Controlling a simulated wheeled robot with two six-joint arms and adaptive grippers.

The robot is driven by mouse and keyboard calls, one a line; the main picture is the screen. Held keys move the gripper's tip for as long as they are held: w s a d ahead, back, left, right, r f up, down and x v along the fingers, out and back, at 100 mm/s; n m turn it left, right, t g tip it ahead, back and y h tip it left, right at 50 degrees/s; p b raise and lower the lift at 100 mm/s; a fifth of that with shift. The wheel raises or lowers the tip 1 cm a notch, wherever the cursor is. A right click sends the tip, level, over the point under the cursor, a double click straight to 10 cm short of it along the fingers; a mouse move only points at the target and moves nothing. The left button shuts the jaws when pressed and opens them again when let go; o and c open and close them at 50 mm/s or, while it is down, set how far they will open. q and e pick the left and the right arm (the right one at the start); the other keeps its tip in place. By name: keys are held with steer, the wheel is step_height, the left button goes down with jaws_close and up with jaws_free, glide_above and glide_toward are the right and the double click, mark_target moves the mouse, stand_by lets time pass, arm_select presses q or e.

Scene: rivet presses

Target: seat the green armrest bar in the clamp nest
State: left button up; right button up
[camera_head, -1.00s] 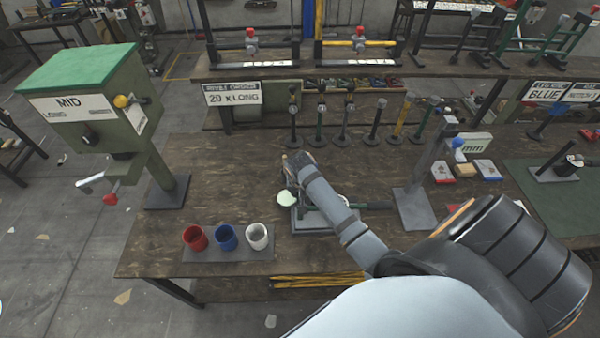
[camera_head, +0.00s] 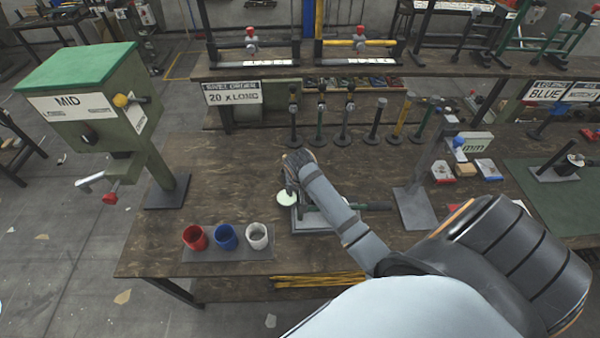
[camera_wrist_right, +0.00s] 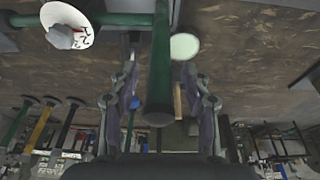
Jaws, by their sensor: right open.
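My right gripper (camera_head: 291,178) is over the clamp nest, whose grey base plate (camera_head: 298,228) shows below my arm on the bench. In the right wrist view, my right gripper (camera_wrist_right: 160,88) is open, with its two fingers apart. A green bar (camera_wrist_right: 160,58) with a dark end runs between them, and I see gaps on both sides. My wrist hides most of it in the head view, so I cannot tell how it sits in the nest. A green rod (camera_head: 376,206) sticks out to the right of my forearm. My left gripper is not in view.
A pale green disc (camera_head: 287,198) is beside the nest; it also shows in the wrist view (camera_wrist_right: 185,46). Red (camera_head: 195,238), blue (camera_head: 227,237) and white (camera_head: 257,236) cups stand front left. Several upright posts (camera_head: 344,125) stand behind. A grey stand (camera_head: 415,208) is right.

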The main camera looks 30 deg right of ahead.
steer(key=v, duration=0.9)
steer(key=shift+r, duration=0.4)
steer(key=shift+s+a+f, duration=0.1)
steer(key=shift+s, duration=0.05)
